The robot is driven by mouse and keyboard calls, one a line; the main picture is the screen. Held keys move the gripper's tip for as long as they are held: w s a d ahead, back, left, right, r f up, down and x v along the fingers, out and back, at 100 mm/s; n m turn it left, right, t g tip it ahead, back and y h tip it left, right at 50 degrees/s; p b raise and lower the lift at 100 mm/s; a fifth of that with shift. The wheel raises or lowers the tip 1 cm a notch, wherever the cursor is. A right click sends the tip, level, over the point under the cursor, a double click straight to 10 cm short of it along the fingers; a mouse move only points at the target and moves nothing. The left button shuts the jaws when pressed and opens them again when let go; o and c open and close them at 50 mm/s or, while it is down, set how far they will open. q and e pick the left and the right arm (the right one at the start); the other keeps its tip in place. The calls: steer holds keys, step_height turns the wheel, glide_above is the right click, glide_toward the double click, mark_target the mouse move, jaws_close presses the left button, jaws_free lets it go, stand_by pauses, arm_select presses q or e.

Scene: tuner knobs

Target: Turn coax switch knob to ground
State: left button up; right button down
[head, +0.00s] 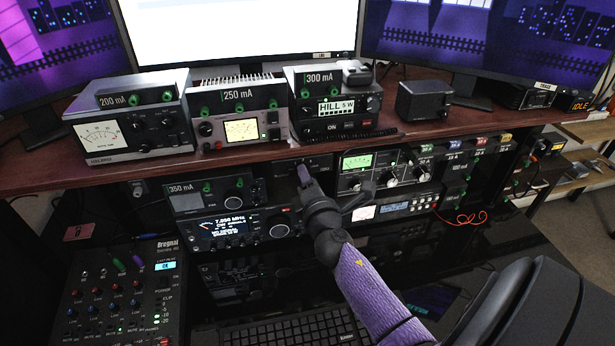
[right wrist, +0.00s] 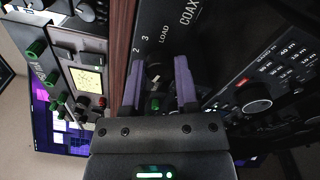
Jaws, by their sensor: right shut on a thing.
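The coax switch (right wrist: 205,35) is a dark panel, seen rotated in the right wrist view, with "COAX", "LOAD", "2" and "3" printed on it. Its black knob (right wrist: 154,70) with a pale mark sits between the two purple fingers of my right gripper (right wrist: 158,88). The fingers are shut on the knob. In the head view my right gripper (head: 305,178) reaches the shelf below the desk edge and covers most of the switch. The knob is hidden there, and I cannot read a ground label. My left gripper is not in view.
A 350 mA unit (head: 210,193) and a radio with a lit display (head: 240,228) lie left of the gripper. A green-lit meter tuner (head: 362,166) is close on the right. The wooden desk edge (head: 290,152) runs just above. A mixer (head: 115,300) stands at lower left.

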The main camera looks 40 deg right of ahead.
steer(key=shift+f+n, duration=0.1)
steer(key=shift+n, duration=0.4)
steer(key=shift+c, duration=1.8)
jaws_free()
steer(key=shift+a, duration=0.1)
steer(key=v, duration=1)
